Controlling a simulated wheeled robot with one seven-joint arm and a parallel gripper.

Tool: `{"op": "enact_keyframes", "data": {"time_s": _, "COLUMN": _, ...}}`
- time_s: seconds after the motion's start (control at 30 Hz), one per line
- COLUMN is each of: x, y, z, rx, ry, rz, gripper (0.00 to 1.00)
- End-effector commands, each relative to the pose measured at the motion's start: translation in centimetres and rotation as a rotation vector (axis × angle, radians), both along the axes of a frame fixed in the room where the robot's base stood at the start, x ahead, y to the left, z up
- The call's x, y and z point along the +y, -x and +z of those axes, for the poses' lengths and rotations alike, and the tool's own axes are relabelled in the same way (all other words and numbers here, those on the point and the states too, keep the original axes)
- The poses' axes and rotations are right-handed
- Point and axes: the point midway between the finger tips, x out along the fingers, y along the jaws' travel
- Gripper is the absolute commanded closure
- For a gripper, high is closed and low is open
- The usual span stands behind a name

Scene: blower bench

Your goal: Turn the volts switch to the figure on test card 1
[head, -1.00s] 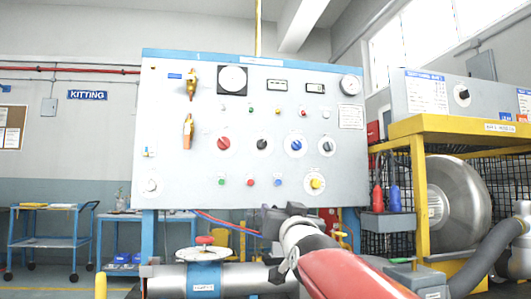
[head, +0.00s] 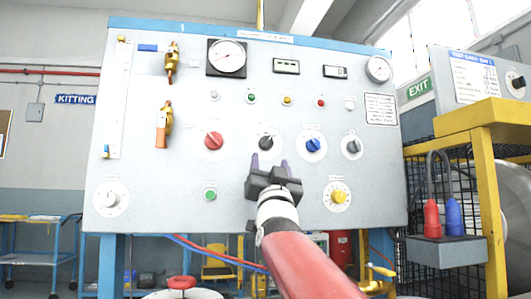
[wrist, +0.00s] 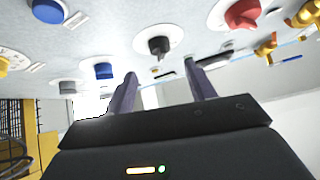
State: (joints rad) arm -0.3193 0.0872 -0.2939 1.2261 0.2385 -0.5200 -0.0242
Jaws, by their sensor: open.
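A row of rotary knobs crosses the grey panel: red (head: 213,140), black (head: 265,142), blue (head: 314,145) and grey (head: 352,146). Their labels are too small to read, so I cannot tell which is the volts switch. My gripper (head: 270,163) is open and empty, pointing up at the panel just below the black knob. In the wrist view, the black knob (wrist: 159,46) shows beyond and between the two fingertips (wrist: 163,72), apart from them. A white printed card (head: 474,80) is on the box at the right; its figures are unreadable.
The panel also carries a yellow knob (head: 337,196), a white knob (head: 111,198), a green button (head: 210,194), brass valves (head: 163,125) and a round gauge (head: 227,58). A yellow frame (head: 484,120) and red and blue plugs (head: 432,218) stand at the right.

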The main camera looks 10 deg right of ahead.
Motion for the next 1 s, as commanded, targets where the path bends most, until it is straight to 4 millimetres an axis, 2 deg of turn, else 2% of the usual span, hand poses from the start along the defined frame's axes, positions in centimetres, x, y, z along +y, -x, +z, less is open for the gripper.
{"op": "enact_keyframes", "data": {"time_s": 0.17, "x": -0.1, "y": -1.0, "z": 1.3, "rx": -0.004, "ry": 0.001, "rz": -0.004, "gripper": 0.45}}
{"op": "enact_keyframes", "data": {"time_s": 0.5, "x": -0.6, "y": -4.7, "z": 5.0, "rx": -0.002, "ry": 0.001, "rz": -0.003, "gripper": 0.45}}
{"op": "enact_keyframes", "data": {"time_s": 0.7, "x": -0.6, "y": -5.6, "z": 5.5, "rx": -0.002, "ry": 0.001, "rz": -0.001, "gripper": 0.45}}
{"op": "enact_keyframes", "data": {"time_s": 0.93, "x": -0.7, "y": -5.6, "z": 5.4, "rx": -0.002, "ry": 0.0, "rz": 0.0, "gripper": 0.45}}
{"op": "enact_keyframes", "data": {"time_s": 1.0, "x": -0.6, "y": -5.6, "z": 5.4, "rx": -0.002, "ry": 0.0, "rz": 0.0, "gripper": 0.54}}
